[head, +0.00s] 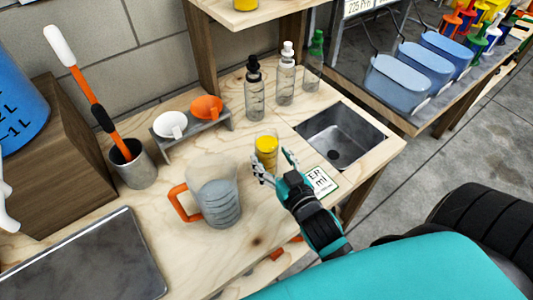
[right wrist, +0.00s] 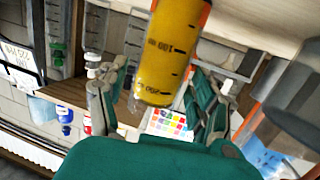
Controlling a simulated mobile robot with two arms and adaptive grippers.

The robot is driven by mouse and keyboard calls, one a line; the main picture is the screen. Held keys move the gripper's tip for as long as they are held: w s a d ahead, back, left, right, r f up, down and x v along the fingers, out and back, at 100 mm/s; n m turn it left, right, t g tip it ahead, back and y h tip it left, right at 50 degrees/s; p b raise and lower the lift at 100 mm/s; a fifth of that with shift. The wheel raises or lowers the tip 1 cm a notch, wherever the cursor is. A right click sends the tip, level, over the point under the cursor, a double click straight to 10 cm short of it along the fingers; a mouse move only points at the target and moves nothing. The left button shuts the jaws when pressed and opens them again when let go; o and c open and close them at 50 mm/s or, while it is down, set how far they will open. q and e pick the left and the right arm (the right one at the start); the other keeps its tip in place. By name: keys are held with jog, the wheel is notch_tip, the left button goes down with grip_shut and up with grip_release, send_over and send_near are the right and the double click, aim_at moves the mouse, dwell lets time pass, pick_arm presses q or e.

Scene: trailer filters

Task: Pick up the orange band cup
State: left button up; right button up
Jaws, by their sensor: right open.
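A small clear cup with yellow contents (head: 266,152) stands on the wooden worktop. In the right wrist view, the yellow cup (right wrist: 168,52) has printed volume marks and an orange patch near its rim. My right gripper (head: 275,169) is open beside the cup, on its near side. In the wrist view, the gripper's fingers (right wrist: 160,98) stand to either side of the cup, with visible gaps. I see no grip on it.
A pitcher with an orange handle (head: 215,197) stands left of my right gripper. Dropper bottles (head: 255,92) stand behind the cup. A sink (head: 340,137) and a small printed card (head: 320,182) lie to the right. A rack with small scoops (head: 192,128) stands at the back left.

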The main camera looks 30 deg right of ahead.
aim_at(260, 143)
jog(key=shift+w+f, duration=0.1)
jog(key=shift+w, duration=1)
jog(key=w, duration=0.3)
jog(key=w+f+p, duration=0.1)
jog(key=shift+w+d, duration=0.1)
jog(key=shift+w, duration=0.3)
jog(key=shift+s, duration=0.1)
jog(key=shift+c, duration=0.7)
pick_arm(q)
jog(key=shift+w+d+r, duration=0.1)
jog(key=shift+w+r, duration=0.5)
jog(key=shift+w, duration=0.1)
pick_arm(e)
grip_shut()
jog(key=shift+r, duration=0.1)
